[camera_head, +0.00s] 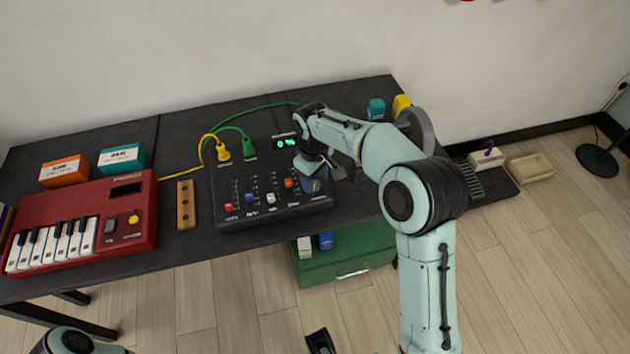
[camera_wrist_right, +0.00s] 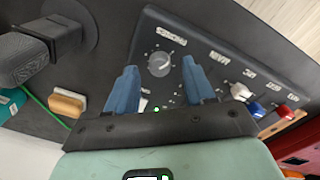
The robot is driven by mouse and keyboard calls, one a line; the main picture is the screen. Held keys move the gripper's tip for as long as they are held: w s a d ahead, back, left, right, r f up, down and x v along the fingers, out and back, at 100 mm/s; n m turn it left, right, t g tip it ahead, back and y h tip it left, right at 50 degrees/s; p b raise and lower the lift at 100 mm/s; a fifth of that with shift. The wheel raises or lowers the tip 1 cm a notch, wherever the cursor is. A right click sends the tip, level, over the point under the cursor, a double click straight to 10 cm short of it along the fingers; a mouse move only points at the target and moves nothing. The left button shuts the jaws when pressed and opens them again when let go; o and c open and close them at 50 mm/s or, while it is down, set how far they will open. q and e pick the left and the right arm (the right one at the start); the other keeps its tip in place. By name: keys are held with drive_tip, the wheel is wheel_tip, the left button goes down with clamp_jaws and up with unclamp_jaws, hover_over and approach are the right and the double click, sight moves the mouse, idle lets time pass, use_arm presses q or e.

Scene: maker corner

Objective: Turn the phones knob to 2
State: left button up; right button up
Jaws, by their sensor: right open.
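The dark mixer (camera_head: 232,213) lies on the black table, with fader caps and a green lit display (camera_head: 285,143). In the right wrist view, the round grey phones knob (camera_wrist_right: 159,64) sits at one end of the mixer panel (camera_wrist_right: 215,62), beside its PHONES label. Its pointer and scale numbers are too small to read. My right gripper (camera_wrist_right: 159,66) is open, with its two blue fingers on either side of the knob; contact cannot be told. In the head view, my right gripper (camera_head: 323,170) hangs over the mixer's right end and hides the knob.
A red keyboard (camera_head: 137,210) and a wooden block (camera_head: 186,205) lie left of the mixer. Yellow (camera_head: 221,150) and green (camera_head: 248,144) cables plug in at its back. Boxes (camera_head: 64,170) stand at the back left. A grey round-based object (camera_wrist_right: 75,35) stands beyond the knob end.

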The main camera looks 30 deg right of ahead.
drive_tip(key=shift+f, duration=0.8)
clamp_jaws()
